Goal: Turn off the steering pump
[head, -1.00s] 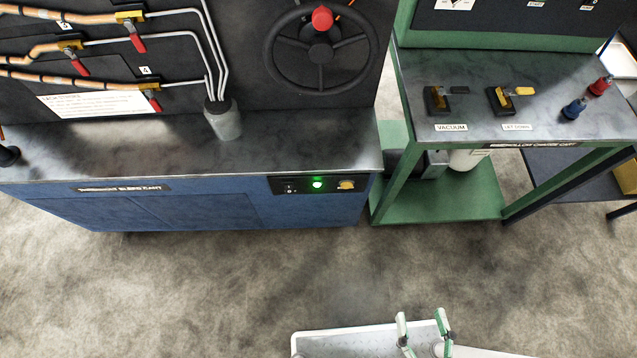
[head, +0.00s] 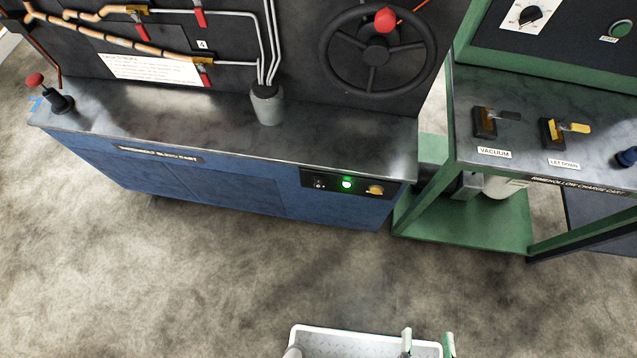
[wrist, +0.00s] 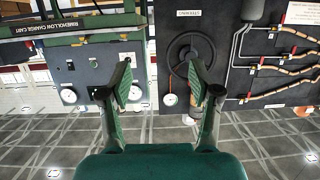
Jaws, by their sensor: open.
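The blue steering bleed cart (head: 215,190) stands ahead in the head view. A small black control panel (head: 331,185) on its front edge, at the right end, carries a small black switch (head: 319,184), a lit green lamp (head: 347,184) and a yellow knob (head: 375,190). Which control belongs to the pump is too small to read. My gripper (head: 428,341) shows at the bottom of the head view, well short of the cart. In the upside-down wrist view, my gripper (wrist: 159,84) is open and empty, its fingers apart before the black steering wheel (wrist: 190,52).
A green cart (head: 462,220) stands close on the right, with vacuum (head: 487,122) and let down (head: 553,132) valves on its top. On the blue cart are a grey cup (head: 267,105) with tubes, a red-knobbed lever (head: 60,100) and red-handled valves. The floor (head: 230,275) before it is clear.

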